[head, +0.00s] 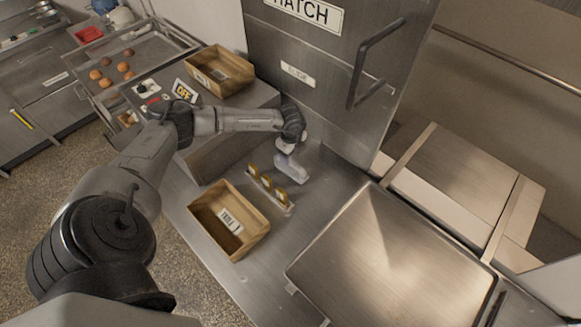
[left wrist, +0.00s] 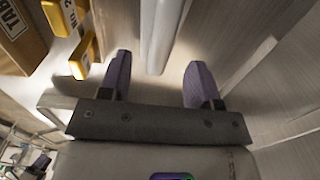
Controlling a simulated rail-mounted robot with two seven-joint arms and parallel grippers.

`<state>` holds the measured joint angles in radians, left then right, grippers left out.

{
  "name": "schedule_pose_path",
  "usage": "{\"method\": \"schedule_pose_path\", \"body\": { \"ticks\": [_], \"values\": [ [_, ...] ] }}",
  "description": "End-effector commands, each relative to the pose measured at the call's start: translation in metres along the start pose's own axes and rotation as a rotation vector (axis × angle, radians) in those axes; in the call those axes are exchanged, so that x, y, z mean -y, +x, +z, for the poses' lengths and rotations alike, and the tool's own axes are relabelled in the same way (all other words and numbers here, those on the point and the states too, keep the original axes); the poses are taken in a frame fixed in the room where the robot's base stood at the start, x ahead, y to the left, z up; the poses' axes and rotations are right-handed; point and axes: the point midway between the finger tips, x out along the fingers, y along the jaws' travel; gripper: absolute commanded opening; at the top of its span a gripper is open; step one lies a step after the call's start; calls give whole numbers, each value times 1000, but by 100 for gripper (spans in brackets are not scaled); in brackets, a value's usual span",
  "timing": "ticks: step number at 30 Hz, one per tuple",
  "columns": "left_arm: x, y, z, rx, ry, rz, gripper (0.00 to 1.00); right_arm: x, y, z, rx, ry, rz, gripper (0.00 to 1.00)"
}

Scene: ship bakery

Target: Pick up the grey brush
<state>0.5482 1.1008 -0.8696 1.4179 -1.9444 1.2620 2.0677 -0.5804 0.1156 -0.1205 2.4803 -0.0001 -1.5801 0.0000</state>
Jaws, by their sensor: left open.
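A pale grey object, which looks like the grey brush (head: 291,170), lies on the steel counter in front of the hatch column in the head view. My left gripper (head: 286,149) reaches over to it from the left, at its far end. In the left wrist view, my left gripper (left wrist: 158,82) has its two dark fingers spread apart. The long pale grey brush (left wrist: 158,35) shows between and beyond them, with clear space on both sides. I cannot tell how far the fingertips are above it. My right gripper is not in view.
A rack of yellow pieces (head: 267,185) stands close left of the brush, also in the left wrist view (left wrist: 85,55). A labelled wooden box (head: 215,204) is nearer. Another wooden box (head: 228,66) sits on a raised steel block. A large steel lid (head: 395,265) lies right.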

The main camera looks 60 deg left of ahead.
Motion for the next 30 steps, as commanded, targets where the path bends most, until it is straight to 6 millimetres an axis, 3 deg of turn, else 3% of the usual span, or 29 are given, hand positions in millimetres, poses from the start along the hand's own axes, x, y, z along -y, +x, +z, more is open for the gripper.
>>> {"method": "schedule_pose_path", "body": {
  "ticks": [5,18,26,30],
  "values": [
    [0,7,-1,-2,0,0,57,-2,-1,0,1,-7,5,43],
    [2,54,1,-2,0,0,57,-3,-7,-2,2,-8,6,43],
    [2,57,1,-2,1,0,57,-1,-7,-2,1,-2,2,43],
    [2,56,1,-2,1,0,47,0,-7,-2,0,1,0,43]
  ]
}}
